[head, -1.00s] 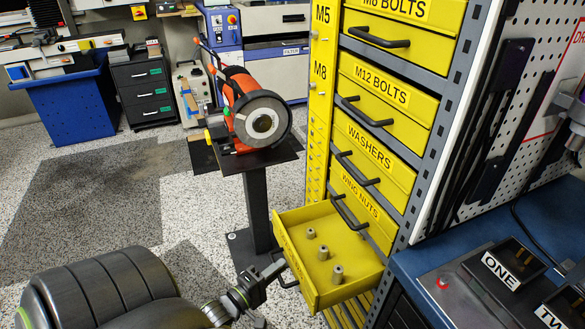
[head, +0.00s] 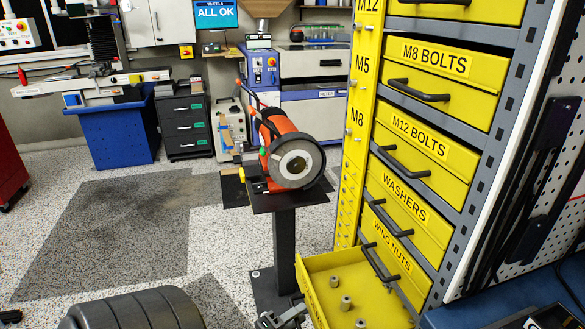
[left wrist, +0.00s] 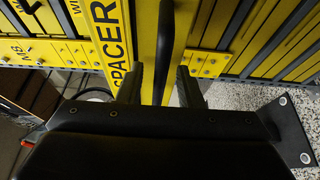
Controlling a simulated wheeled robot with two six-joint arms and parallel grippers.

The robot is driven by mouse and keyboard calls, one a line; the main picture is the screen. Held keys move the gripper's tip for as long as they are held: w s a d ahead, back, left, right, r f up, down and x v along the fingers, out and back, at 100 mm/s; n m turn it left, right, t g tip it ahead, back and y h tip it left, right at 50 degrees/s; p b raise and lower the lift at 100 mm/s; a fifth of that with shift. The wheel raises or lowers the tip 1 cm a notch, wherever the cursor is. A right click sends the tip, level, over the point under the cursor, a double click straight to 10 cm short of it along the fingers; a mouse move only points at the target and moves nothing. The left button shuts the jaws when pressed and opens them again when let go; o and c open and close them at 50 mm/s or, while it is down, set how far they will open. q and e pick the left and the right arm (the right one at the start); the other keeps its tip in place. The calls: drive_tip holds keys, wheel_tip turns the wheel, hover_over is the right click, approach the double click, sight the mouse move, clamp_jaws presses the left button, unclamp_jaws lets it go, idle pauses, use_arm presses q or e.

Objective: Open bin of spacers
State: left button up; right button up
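The yellow spacers bin (head: 378,265) is pulled out from the cabinet below the wing nuts bin. Several small grey spacers (head: 346,303) stand inside it. The left wrist view shows its yellow front with the label SPACER (left wrist: 112,40) and its black bar handle (left wrist: 165,45). My left gripper (head: 285,318) is at the bin's front, low in the head view and partly cut off. In the left wrist view its two dark fingers (left wrist: 161,88) stand on either side of the handle, with visible gaps, so it is open around the handle. My right gripper is not in view.
Closed yellow bins rise above, including wing nuts (head: 395,240), washers (head: 408,200) and M12 bolts (head: 424,140). An orange grinder (head: 285,150) on a black pedestal (head: 285,240) stands left of the open bin. Speckled floor (head: 130,265) is free farther left.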

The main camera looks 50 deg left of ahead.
use_arm(q)
drive_tip(key=s+b, duration=0.1)
drive_tip(key=s, duration=1.6)
drive_tip(key=shift+s+b, duration=0.25)
drive_tip(key=shift+b, duration=0.05)
